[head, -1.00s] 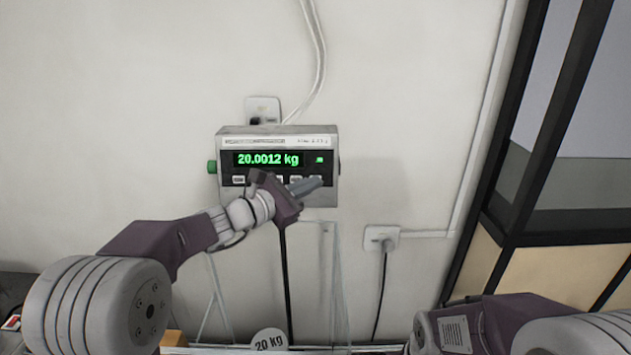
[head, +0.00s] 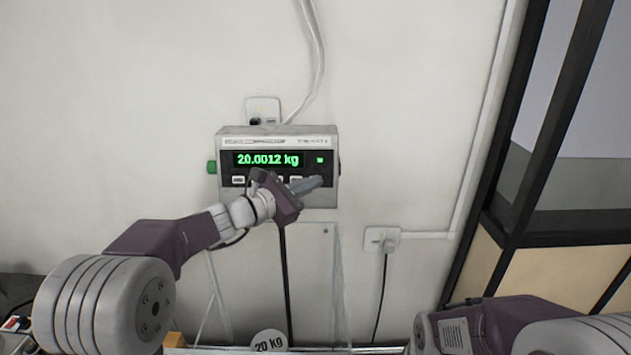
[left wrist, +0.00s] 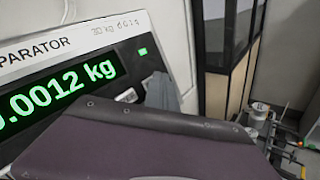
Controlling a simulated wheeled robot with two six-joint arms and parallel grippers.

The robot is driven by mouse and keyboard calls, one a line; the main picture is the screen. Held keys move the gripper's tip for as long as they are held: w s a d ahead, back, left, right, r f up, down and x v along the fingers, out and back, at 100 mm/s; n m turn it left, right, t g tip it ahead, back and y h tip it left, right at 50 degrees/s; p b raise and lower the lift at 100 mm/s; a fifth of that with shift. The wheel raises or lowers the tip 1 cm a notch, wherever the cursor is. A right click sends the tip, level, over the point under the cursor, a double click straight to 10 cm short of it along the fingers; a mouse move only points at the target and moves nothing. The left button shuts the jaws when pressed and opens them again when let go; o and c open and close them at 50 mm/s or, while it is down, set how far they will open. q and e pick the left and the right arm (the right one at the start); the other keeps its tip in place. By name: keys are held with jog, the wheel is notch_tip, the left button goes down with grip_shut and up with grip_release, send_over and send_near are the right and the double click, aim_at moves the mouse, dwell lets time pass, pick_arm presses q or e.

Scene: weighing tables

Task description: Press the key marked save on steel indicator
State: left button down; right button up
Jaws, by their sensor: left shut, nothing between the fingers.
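The steel indicator (head: 277,147) is mounted on the wall, its green display reading 20.0012 kg, with a small green light at its right. It also shows large in the left wrist view (left wrist: 85,55). A row of keys (head: 238,180) runs below the display; their markings are too small to read, and some keys are hidden behind my gripper. My left gripper (head: 316,182) is shut and empty, its fingertips over the right end of the key row. I cannot tell whether they touch a key. My right gripper is out of view; only part of my right arm shows.
A 20 kg weight (head: 268,341) stands below, inside thin clear panels. A wall socket (head: 381,239) with a black cable is at the right. A dark-framed partition (head: 545,150) stands farther right.

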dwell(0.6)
pick_arm(q)
jog(key=shift+s+r+b, duration=0.15)
jog(key=shift+s+b, duration=0.4)
jog(key=shift+s, duration=0.15)
jog(key=s+b, duration=0.1)
jog(key=s, duration=0.1)
jog(key=s+r, duration=0.1)
jog(key=s, duration=0.1)
jog(key=shift+s+r+b, duration=0.2)
jog(key=shift+s+b, duration=0.15)
